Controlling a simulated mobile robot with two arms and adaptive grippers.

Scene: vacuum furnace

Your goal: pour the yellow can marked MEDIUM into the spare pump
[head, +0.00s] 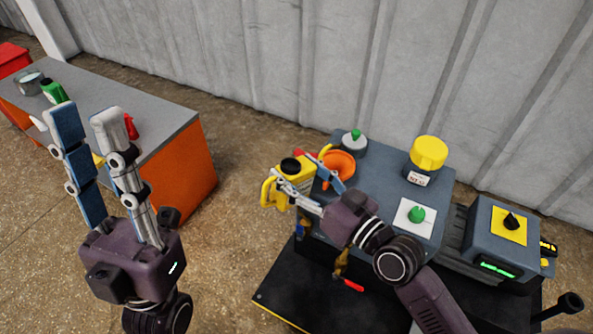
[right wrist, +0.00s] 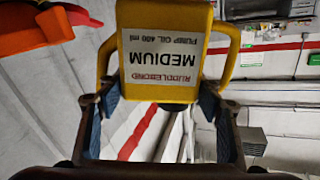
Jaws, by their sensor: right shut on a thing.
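The yellow can (head: 300,190) has a dark cap and a yellow handle. My right gripper (head: 302,172) is shut on it, just left of the orange funnel (head: 341,164). In the right wrist view, the can (right wrist: 160,90) sits between both fingers, its MEDIUM label upside down in the picture. I cannot tell its exact tilt, and no oil stream shows. The funnel stands at the left back of a blue-grey pump unit (head: 385,185); which unit is the spare pump is not readable. My left gripper (head: 88,125) is open and empty, in front of the grey-topped bench.
A second unit with a black knob (head: 510,222) stands to the right. The bench (head: 165,125) at left holds a green bottle (head: 54,91) and a red item (head: 130,126). Floor lies between.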

